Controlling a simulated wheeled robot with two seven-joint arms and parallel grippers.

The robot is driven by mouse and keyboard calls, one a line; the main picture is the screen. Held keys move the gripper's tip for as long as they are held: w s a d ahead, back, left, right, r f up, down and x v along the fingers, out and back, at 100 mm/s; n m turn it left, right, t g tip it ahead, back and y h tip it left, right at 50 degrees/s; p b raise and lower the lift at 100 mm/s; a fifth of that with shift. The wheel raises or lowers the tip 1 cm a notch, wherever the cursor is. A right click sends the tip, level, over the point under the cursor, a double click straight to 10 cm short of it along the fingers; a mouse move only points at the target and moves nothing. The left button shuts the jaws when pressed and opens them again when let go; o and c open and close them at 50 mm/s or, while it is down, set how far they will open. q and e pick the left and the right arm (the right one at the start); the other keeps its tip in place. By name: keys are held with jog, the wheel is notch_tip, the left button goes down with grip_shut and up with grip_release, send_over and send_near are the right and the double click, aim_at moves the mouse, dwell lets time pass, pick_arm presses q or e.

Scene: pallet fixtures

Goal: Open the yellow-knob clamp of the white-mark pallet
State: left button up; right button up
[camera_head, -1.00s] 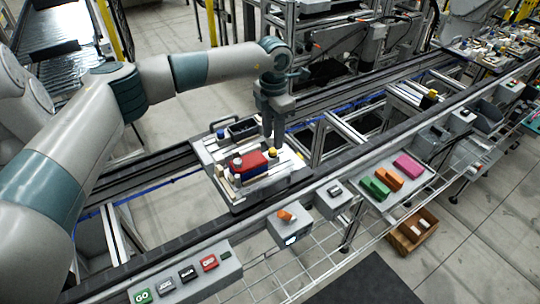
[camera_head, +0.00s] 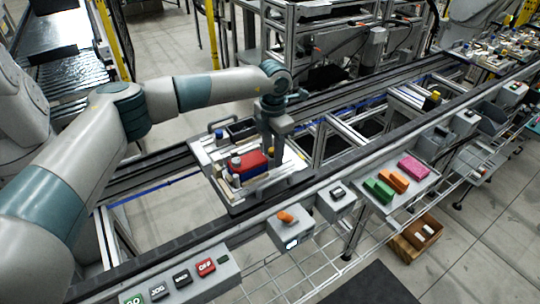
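A grey pallet (camera_head: 236,206) sits on the conveyor rail in the middle of the picture. It carries a red block (camera_head: 252,160) with a blue part beside it and small white-and-blue clamps. The yellow knob (camera_head: 271,150) is at the right side of the red block, partly hidden by my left gripper (camera_head: 272,148). My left gripper points down from above, its fingers around or right beside the knob. Whether the fingers touch it is too small to tell. My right gripper is out of view.
Button boxes (camera_head: 185,278) and an orange-switch box (camera_head: 287,228) line the near side of the rail. A panel with green, orange and pink blocks (camera_head: 408,168) is to the right. Farther right along the line stand more loaded pallets.

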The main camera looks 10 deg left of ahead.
pick_arm(q)
jog(key=c, duration=0.8)
jog(key=shift+w+d+b, duration=0.2)
jog(key=shift+b, duration=0.1)
jog(key=shift+w+d+b, duration=0.75)
jog(key=shift+w+d, duration=0.05)
jog(key=o, duration=0.8)
jog(key=shift+s+a, duration=0.1)
notch_tip(320, 180, up, 8)
jog(key=p, duration=0.2)
jog(key=shift+p, duration=0.4)
